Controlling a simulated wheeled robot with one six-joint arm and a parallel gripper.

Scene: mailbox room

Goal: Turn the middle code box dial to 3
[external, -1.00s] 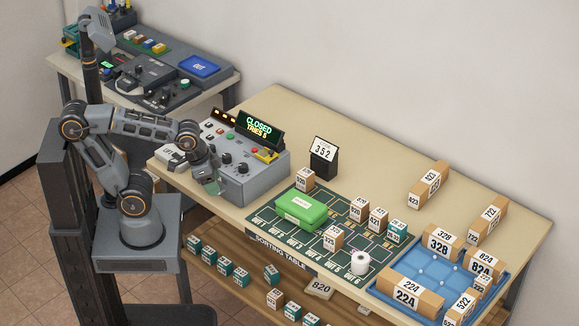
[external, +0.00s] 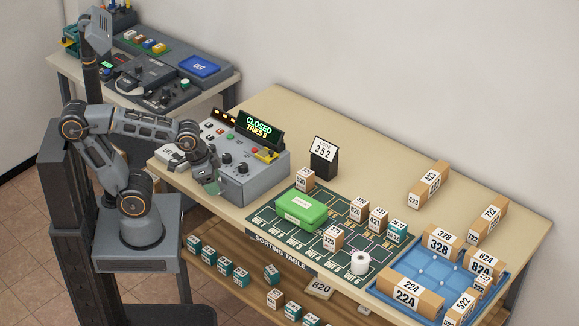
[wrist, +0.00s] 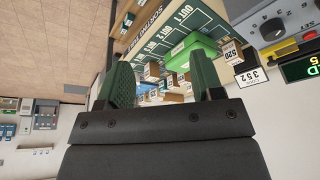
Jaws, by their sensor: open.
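The grey code box (external: 262,176) stands at the left end of the table. Black dials show on its sloped face; one dial (external: 227,158) sits near the middle and another (external: 243,168) to its right. Their settings are too small to read. Its display (external: 259,129) reads CLOSED, TRIES 5. My gripper (external: 209,184) is at the box's front left, apart from these two dials. In the wrist view my gripper (wrist: 162,82) is open, with nothing between its green fingers. A dial (wrist: 272,29) shows there at the upper right, outside the fingers.
A black stand with a 352 card (external: 323,158) is right of the box. A green block (external: 300,209), several numbered boxes and a white roll (external: 360,262) are on the sorting mat. A blue tray (external: 437,268) holds parcels at the right. The table's back middle is clear.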

